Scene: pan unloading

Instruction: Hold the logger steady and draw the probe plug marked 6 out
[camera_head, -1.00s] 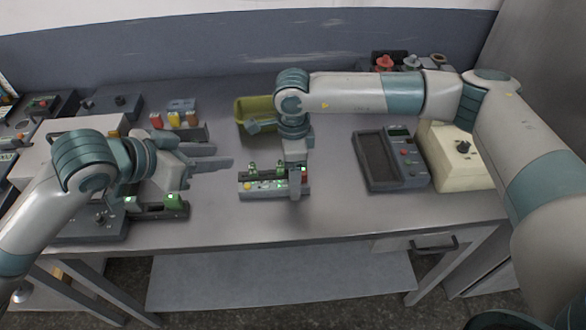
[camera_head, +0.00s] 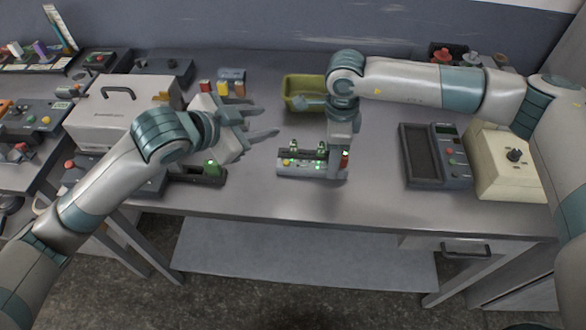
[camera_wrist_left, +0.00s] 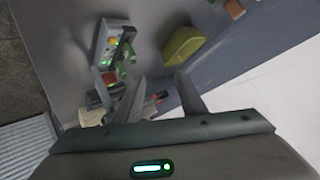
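The logger (camera_head: 285,170) is a small grey box near the table's front, with green plugs on top, a yellow button and green lights. It also shows in the left wrist view (camera_wrist_left: 99,48). Which plug is marked 6 cannot be read. My right gripper (camera_head: 338,170) points down at the logger's right end, a finger showing in front of it; whether it is shut on the logger is unclear. My left gripper (camera_head: 270,122) is open and empty, up and left of the logger, fingers pointing right. Its spread fingers show in the left wrist view (camera_wrist_left: 168,92).
An olive-green bin (camera_head: 302,90) stands behind the logger. A grey handheld meter (camera_head: 435,155) and a cream box (camera_head: 503,165) stand to the right. A white case (camera_head: 115,108) and a dark holder with a green piece (camera_head: 203,174) are at left. Bare table lies in front of the logger.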

